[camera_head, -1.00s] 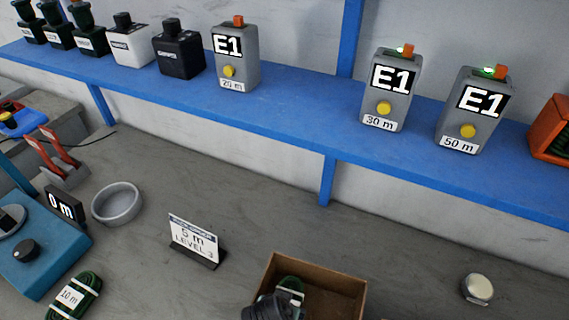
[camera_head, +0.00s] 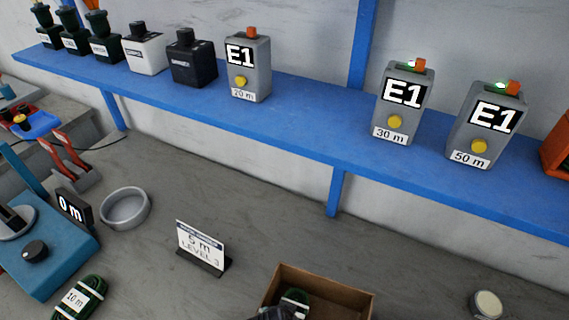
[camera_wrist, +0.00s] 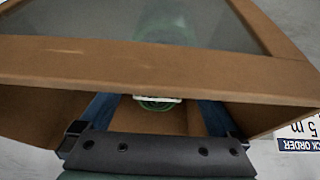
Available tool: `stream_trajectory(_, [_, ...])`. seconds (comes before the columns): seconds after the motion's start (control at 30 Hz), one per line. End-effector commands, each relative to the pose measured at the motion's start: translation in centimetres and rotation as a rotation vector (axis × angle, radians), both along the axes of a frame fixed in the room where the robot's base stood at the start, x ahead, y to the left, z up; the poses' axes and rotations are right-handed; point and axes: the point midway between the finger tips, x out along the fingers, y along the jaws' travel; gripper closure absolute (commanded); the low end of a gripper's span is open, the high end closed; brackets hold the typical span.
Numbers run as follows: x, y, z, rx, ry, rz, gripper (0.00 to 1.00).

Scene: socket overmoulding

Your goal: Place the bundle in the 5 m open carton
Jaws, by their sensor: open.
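A green bundle (camera_head: 295,297) with a white band is inside the carton, partly hidden by my gripper (camera_head: 277,313). In the wrist view, the carton wall (camera_wrist: 150,62) crosses the picture, and the bundle (camera_wrist: 157,105) shows between my two blue fingers. The fingers are open, apart from the bundle as far as I can see. The bundle's lower part is hidden.
A second green bundle labelled 10 m (camera_head: 79,299) lies at the lower left, near a teal device (camera_head: 50,262) showing 0 m. A grey bowl (camera_head: 125,208) and a round white-topped button (camera_head: 487,304) are on the bench. A blue shelf (camera_head: 300,144) with several E1 boxes runs behind.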

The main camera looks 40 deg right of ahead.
Motion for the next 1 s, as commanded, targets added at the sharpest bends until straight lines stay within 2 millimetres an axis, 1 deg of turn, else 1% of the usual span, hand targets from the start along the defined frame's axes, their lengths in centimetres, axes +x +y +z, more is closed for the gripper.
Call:
stream_trajectory(0.03, [-0.1,0.3,0.9,-0.001,-0.002,0.002,0.03])
stream_trajectory(0.3, [-1.1,2.2,6.1,-0.001,-0.003,0.002,0.03])
stream_trajectory(0.4, [-1.5,2.8,7.7,0.000,-0.003,0.001,0.03])
stream_trajectory(0.5, [-1.7,3.3,9.0,-0.001,-0.001,0.001,0.03])
stream_trajectory(0.67, [-1.9,3.6,9.9,-0.001,-0.001,0.001,0.03])
stream_trajectory(0.9, [-1.9,3.7,10.0,0.000,-0.002,0.002,0.03])
stream_trajectory(0.97, [-1.5,3.7,10.3,-0.005,-0.014,0.010,0.03])
stream_trajectory(1.0, [-0.9,3.6,10.8,-0.010,-0.032,0.023,0.03])
